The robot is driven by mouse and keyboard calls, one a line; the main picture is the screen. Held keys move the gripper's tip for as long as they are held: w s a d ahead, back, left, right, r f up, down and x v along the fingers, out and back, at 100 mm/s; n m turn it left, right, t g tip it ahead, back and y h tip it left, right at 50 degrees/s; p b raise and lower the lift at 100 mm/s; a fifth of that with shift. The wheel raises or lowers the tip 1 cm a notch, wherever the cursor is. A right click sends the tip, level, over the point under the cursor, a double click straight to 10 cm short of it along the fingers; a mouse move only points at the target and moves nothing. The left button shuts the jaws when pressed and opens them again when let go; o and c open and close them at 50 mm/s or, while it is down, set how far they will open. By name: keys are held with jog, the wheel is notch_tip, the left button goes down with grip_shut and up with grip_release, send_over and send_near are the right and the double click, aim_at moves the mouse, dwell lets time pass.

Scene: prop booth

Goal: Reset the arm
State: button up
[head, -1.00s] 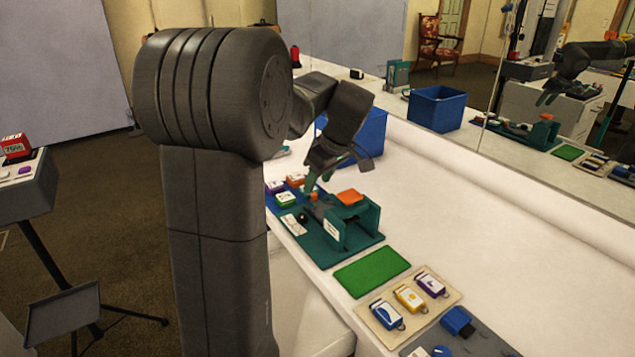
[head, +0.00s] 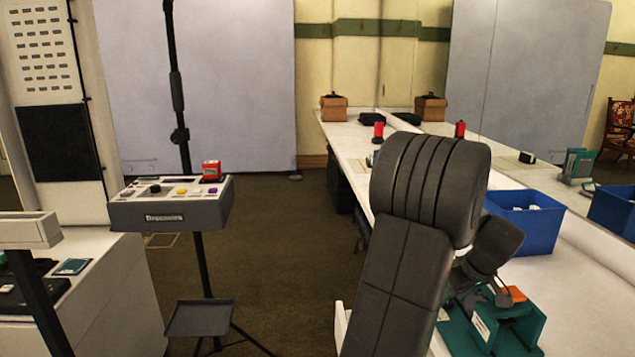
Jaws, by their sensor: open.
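My arm stands at the right of the head view, its dark links leaning over the counter. My gripper (head: 472,292) is low behind the upper link, just left of an orange block (head: 514,293) on a teal fixture (head: 520,325). The link hides much of the gripper, so its fingertips are hard to make out. It is open, and I see nothing held in it.
A blue bin (head: 525,222) stands on the long white counter (head: 350,140) behind the arm, beside a mirror. Open carpet (head: 285,250) lies between.

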jog(key=shift+x, duration=0.85)
